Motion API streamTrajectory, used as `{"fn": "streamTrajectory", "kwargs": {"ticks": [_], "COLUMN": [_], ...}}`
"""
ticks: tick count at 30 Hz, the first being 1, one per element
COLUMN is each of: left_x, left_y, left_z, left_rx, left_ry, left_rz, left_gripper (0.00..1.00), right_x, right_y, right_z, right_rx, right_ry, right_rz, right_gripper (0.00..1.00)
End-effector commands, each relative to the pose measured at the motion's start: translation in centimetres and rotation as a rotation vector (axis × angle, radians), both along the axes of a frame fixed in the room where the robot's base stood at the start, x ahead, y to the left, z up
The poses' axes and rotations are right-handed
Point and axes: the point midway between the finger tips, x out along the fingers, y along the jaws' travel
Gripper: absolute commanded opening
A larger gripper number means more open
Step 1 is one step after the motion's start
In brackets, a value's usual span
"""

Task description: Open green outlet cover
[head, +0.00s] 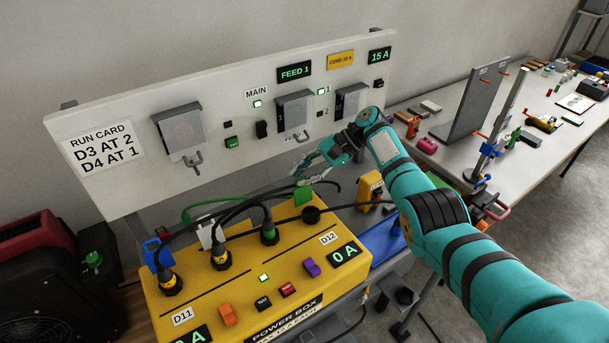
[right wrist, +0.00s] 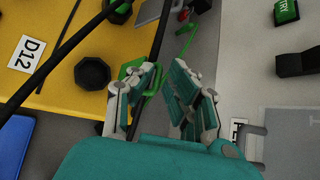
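The green outlet cover (head: 302,196) is at the back edge of the yellow power box (head: 210,285), just behind a dark round socket (head: 311,215). In the right wrist view the cover (right wrist: 131,67) shows partly, behind my left-hand finger, with a thin green loop beside that finger. My right gripper (head: 301,172) is above and behind the cover. In the right wrist view its fingers (right wrist: 165,72) are apart, with the loop in or near the gap. Whether they touch it I cannot tell. The cover's hinge is hidden. My left gripper is not in view.
Black cables (head: 285,212) cross the box close to the cover, and one passes near the fingers. A green-ringed plug (head: 269,230) stands left of the socket. A pale upright panel (head: 225,130) with grey covers and hooks rises behind the gripper.

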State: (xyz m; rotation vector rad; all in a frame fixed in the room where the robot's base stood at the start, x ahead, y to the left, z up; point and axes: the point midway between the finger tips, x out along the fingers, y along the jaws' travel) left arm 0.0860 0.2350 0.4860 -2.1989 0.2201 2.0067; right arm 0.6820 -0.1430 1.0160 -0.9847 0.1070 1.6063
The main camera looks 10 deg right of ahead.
Motion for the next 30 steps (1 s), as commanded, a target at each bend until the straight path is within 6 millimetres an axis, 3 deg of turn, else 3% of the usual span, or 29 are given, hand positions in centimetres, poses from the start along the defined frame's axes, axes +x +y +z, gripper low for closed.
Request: {"fn": "streamTrajectory", "kwargs": {"ticks": [11,24,30], "left_x": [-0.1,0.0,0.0], "left_y": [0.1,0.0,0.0], "left_z": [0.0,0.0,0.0], "left_rx": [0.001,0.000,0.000], "left_ry": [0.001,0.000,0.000], "left_rz": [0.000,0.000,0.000], "left_gripper": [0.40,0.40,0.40], "right_x": [-0.1,-0.4,-0.5], "right_y": [-0.9,-7.5,-9.0], "right_z": [0.5,6.2,7.4], "right_rx": [-0.003,-0.002,-0.002], "right_ry": [0.003,0.000,0.002], "right_rz": [-0.001,-0.002,0.000], "right_gripper": [0.17,0.17,0.17]}}
